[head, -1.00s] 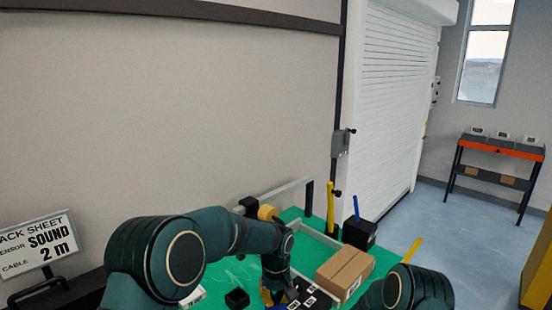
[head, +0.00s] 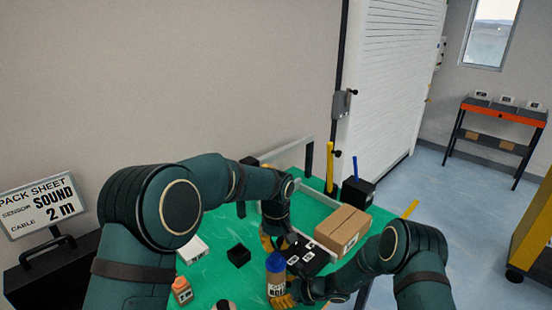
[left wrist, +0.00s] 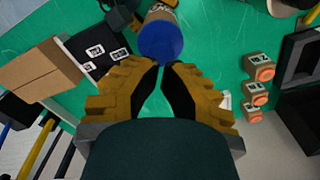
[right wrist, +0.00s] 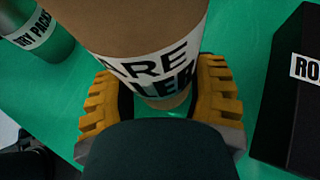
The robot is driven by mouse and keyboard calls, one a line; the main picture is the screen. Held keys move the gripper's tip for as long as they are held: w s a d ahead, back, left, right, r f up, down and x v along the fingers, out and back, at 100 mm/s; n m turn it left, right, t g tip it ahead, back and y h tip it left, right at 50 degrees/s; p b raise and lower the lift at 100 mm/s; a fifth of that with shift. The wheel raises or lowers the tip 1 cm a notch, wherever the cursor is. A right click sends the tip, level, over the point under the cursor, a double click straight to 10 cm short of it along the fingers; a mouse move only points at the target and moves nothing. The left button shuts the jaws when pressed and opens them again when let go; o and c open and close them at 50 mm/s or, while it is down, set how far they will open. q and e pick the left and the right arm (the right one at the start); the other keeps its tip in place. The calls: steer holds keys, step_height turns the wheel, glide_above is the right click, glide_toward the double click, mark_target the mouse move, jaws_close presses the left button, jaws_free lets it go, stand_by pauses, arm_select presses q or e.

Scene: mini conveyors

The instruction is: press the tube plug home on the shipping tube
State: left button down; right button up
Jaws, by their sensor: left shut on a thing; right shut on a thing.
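The shipping tube (head: 276,284) is a brown cylinder with a white printed label, standing near the front of the green table. It also shows in the right wrist view (right wrist: 140,25). My right gripper (head: 288,299) is shut around its lower part, one finger on each side. The blue tube plug (head: 275,262) is on top of the tube; its round face shows in the left wrist view (left wrist: 163,42). My left gripper (left wrist: 161,66) is above, its fingertips almost together at the plug's edge. How deep the plug sits is unclear.
A cardboard box (head: 342,229) and a black tray with white labels (head: 304,256) stand to the right. A green labelled cylinder (right wrist: 38,40) and a black box (right wrist: 290,100) flank the tube.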

mark_target(276, 256)
arm_select(q)
steer(key=shift+r, duration=1.85)
arm_select(e)
steer(key=o, duration=0.9)
